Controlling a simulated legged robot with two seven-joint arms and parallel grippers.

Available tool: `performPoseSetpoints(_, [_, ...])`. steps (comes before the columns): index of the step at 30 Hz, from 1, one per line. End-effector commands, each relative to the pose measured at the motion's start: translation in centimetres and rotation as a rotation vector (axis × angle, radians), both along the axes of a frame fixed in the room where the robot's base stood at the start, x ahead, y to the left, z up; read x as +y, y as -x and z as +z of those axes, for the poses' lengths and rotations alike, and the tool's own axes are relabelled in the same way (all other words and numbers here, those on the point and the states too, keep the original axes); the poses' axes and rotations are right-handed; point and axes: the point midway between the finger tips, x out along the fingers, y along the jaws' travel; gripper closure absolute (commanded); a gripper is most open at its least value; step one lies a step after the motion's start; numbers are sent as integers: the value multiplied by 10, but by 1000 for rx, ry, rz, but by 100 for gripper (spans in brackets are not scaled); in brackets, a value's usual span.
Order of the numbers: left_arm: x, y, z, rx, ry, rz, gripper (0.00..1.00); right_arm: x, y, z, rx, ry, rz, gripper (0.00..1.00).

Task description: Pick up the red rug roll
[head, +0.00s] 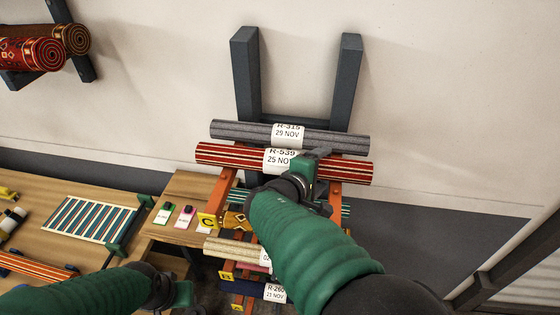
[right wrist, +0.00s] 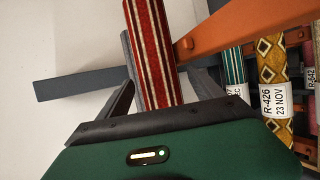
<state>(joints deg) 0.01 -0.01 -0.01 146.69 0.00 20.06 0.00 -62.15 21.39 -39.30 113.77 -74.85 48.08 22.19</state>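The red rug roll (head: 225,154), striped red and cream with a white tag reading R-539, 25 NOV, lies across the upper part of an orange rack in the head view. It also shows in the right wrist view (right wrist: 150,45), running down toward my palm. My right gripper (head: 318,155) is over the roll, just right of its tag. Its dark fingers (right wrist: 165,95) stand apart with the roll between them and look open, not closed on it. My left gripper (head: 172,292) is low at the left, its fingers not clear.
A grey roll (head: 240,130) tagged R-315 lies just behind the red one, against dark uprights (head: 246,75). More rolls lie on lower tiers, including a yellow patterned one (right wrist: 277,95). A wooden table (head: 60,220) is at left.

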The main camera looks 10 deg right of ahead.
Motion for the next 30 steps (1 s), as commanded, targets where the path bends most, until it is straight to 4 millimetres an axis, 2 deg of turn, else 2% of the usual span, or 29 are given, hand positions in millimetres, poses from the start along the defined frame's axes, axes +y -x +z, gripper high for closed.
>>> performPoseSetpoints(2, [0,0,0,0,0,0,64,0,0,0,0,0,-1,36])
performPoseSetpoints(15, [0,0,0,0,0,0,64,3,1,1,0,3,-1,94])
performPoseSetpoints(17, [0,0,0,0,0,0,64,3,1,1,0,3,-1,100])
performPoseSetpoints(30, [0,0,-1,0,0,0,64,3,1,6,-4,1,-1,100])
